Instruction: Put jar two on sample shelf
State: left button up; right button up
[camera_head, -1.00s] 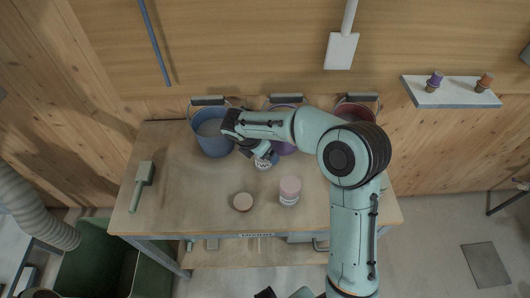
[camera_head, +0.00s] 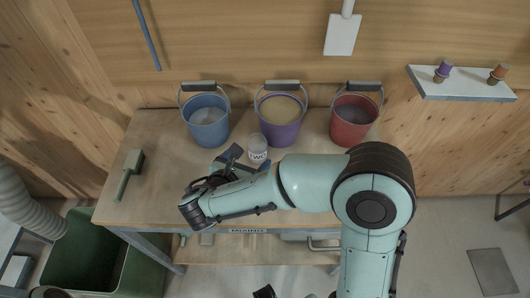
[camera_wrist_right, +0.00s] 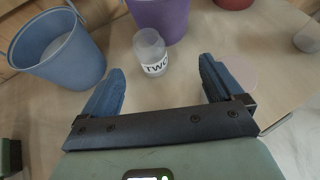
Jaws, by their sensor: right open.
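Jar two (camera_head: 257,148), a clear jar labelled "TWO", stands upright on the table in front of the purple bucket. It also shows in the right wrist view (camera_wrist_right: 150,55). My right gripper (camera_head: 246,161) is open and empty at the near side of the jar. In the wrist view its two blue fingers (camera_wrist_right: 161,74) are spread wide, with the jar beyond the tips and left of centre, apart from them. The pale shelf (camera_head: 462,90) on the right wall holds two small containers, one purple-topped and one brown-topped, with bare room between them.
Blue (camera_head: 207,122), purple (camera_head: 281,128) and red (camera_head: 354,121) buckets stand along the table's back. A brush (camera_head: 130,172) lies at left. A pale pink round thing (camera_wrist_right: 237,76) is behind the right finger. My right arm covers the table's front right.

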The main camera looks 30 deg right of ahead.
aim_at(256, 141)
jog(key=shift+n+t, duration=0.3)
jog(key=shift+t, duration=0.5)
jog(key=x, duration=0.7)
jog(key=shift+w+a, duration=0.2)
jog(key=shift+a, duration=0.1)
jog(key=shift+a+f+x, duration=0.1)
jog(key=shift+x, duration=1.3)
jog(key=shift+a+f+x, duration=0.15)
jog(key=shift+x, duration=1.2)
jog(key=shift+w, duration=0.1)
jog(key=c, duration=1.1)
jog(key=shift+c, duration=0.2)
jog(key=shift+r, duration=0.15)
